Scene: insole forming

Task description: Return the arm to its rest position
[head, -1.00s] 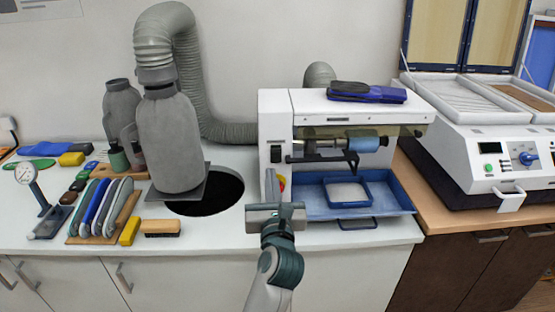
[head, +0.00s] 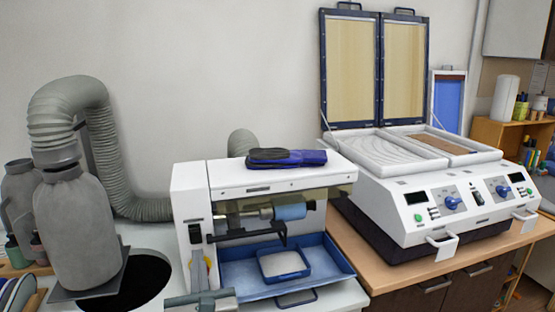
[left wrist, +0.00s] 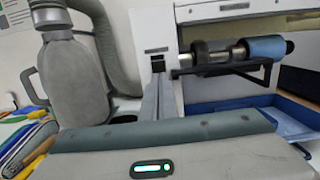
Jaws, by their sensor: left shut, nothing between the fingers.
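My left gripper (head: 202,300) shows at the bottom edge of the head view, in front of the white grinding machine (head: 262,180). It is shut and empty. The rest of my left arm is cut off below the frame. In the left wrist view the gripper's grey body fills the bottom, and its shut fingers (left wrist: 158,98) point toward the machine's left side. The machine's blue roller (left wrist: 265,49) shows behind to the right. My right gripper is not in view.
A blue tray (head: 335,262) with a smaller blue tray lies under the roller. A grey dust collector (head: 78,235) with a hose stands left, beside a dark round hole (head: 140,285). A white press (head: 420,205) with an open lid stands right on a wooden counter.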

